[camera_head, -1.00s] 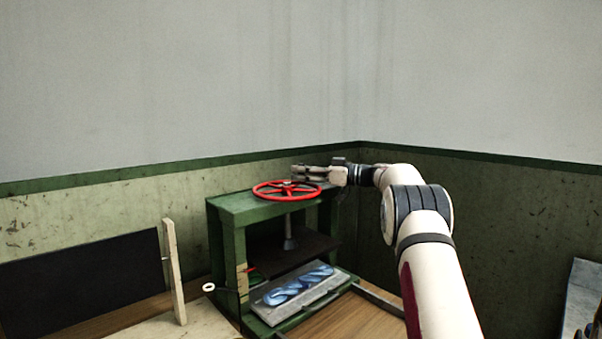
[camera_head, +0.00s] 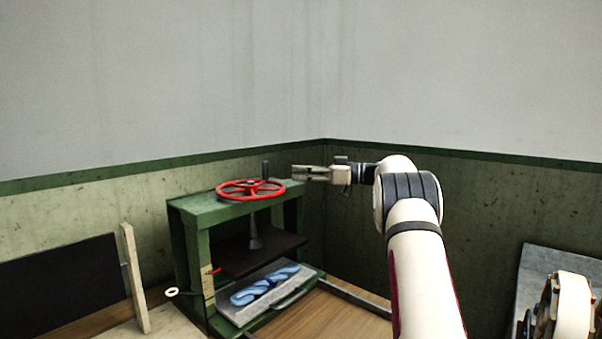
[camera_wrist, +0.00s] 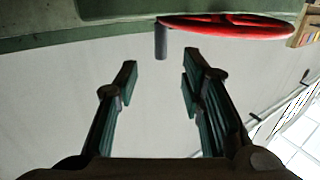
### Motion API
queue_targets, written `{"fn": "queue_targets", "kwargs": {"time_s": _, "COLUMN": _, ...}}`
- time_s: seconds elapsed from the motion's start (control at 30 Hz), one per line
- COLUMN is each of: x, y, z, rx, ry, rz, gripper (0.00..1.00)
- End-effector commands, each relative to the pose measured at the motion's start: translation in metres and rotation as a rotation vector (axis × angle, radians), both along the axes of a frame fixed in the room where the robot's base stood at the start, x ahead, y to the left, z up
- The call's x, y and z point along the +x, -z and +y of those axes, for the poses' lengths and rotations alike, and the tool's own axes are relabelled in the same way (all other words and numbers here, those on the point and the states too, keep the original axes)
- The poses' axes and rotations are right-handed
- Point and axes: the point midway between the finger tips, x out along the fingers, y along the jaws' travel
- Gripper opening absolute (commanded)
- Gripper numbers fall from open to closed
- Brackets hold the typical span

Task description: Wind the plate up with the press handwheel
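The red handwheel (camera_head: 250,189) lies flat on top of the green press frame (camera_head: 190,206). Its dark upright knob (camera_head: 266,170) stands on the far rim; in the wrist view the knob (camera_wrist: 161,42) hangs from the red wheel (camera_wrist: 235,25). The dark plate (camera_head: 262,250) sits below the wheel on a screw spindle, above a tray (camera_head: 312,273) with blue twisted skeins (camera_head: 264,284). My gripper (camera_head: 294,172) is right of the wheel, apart from the knob. Its fingers (camera_wrist: 160,75) are spread and empty, with the knob beyond the tips in the wrist view.
A black board (camera_head: 60,285) with a pale wooden post (camera_head: 135,278) stands at left. A small white ring (camera_head: 171,292) is beside the press. A grey panel and a cream round part (camera_head: 572,308) are at lower right. The wall corner is close behind the press.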

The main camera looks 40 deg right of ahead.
Motion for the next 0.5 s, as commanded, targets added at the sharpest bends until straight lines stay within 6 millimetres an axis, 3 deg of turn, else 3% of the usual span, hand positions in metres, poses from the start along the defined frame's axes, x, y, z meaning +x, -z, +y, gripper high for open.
{"fn": "queue_targets", "kwargs": {"time_s": 0.03, "x": 0.0, "y": 0.0, "z": 0.0, "rx": 0.001, "ry": 0.001, "rz": 0.001, "gripper": 0.27}}
{"fn": "queue_targets", "kwargs": {"time_s": 0.17, "x": -0.001, "y": -0.007, "z": -0.002, "rx": 0.064, "ry": 0.027, "rz": 0.021, "gripper": 0.0}}
{"fn": "queue_targets", "kwargs": {"time_s": 0.27, "x": -0.004, "y": -0.021, "z": -0.007, "rx": 0.217, "ry": 0.09, "rz": 0.069, "gripper": 0.0}}
{"fn": "queue_targets", "kwargs": {"time_s": 0.4, "x": -0.014, "y": -0.038, "z": -0.015, "rx": 0.556, "ry": 0.214, "rz": 0.196, "gripper": 0.0}}
{"fn": "queue_targets", "kwargs": {"time_s": 0.5, "x": -0.025, "y": -0.039, "z": -0.016, "rx": 0.816, "ry": 0.301, "rz": 0.309, "gripper": 0.0}}
